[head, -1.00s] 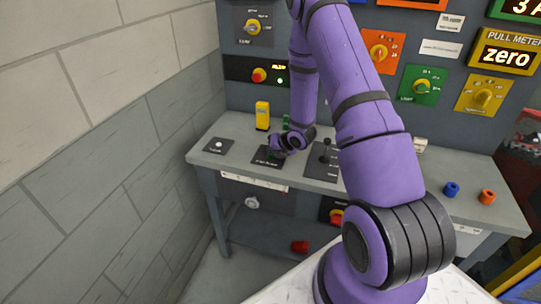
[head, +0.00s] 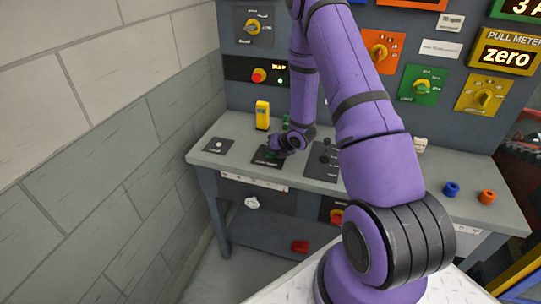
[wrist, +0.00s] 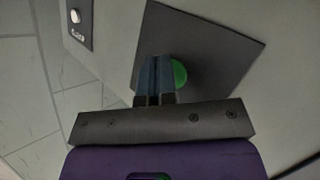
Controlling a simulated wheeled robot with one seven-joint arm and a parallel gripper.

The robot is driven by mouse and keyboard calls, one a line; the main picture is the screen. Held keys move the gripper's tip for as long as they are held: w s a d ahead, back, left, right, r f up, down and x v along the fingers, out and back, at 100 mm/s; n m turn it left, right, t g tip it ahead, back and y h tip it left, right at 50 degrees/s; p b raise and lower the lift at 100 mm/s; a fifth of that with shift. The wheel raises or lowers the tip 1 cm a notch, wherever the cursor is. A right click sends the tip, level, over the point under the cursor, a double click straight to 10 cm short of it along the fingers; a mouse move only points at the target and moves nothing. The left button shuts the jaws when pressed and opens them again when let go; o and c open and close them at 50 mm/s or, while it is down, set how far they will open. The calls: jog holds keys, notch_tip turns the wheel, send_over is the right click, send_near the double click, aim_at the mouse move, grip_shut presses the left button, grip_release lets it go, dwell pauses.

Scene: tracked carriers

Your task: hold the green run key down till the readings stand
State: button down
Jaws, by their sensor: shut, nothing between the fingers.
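The green run key (wrist: 180,74) is a round green button on a dark square plate (wrist: 215,45) in the wrist view. My gripper (wrist: 153,62) is shut and empty, with its fingertips over the left part of the key, hiding that part. Whether the tips press the key down cannot be told. In the head view the dark plate (head: 264,161) lies on the grey bench, with my gripper (head: 271,153) low over it. The pull meter (head: 506,56) at the upper right reads "zero". Another display (head: 522,10) above it is cut off by the frame and shows a 3.
A dark plate with a white button (head: 218,146) lies left of the key. A joystick plate (head: 322,161) is close on the right. A yellow block (head: 262,115) stands behind.

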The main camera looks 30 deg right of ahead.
jog(key=shift+r, duration=0.1)
dwell(0.3)
jog(key=shift+r, duration=0.8)
jog(key=shift+r, duration=2.5)
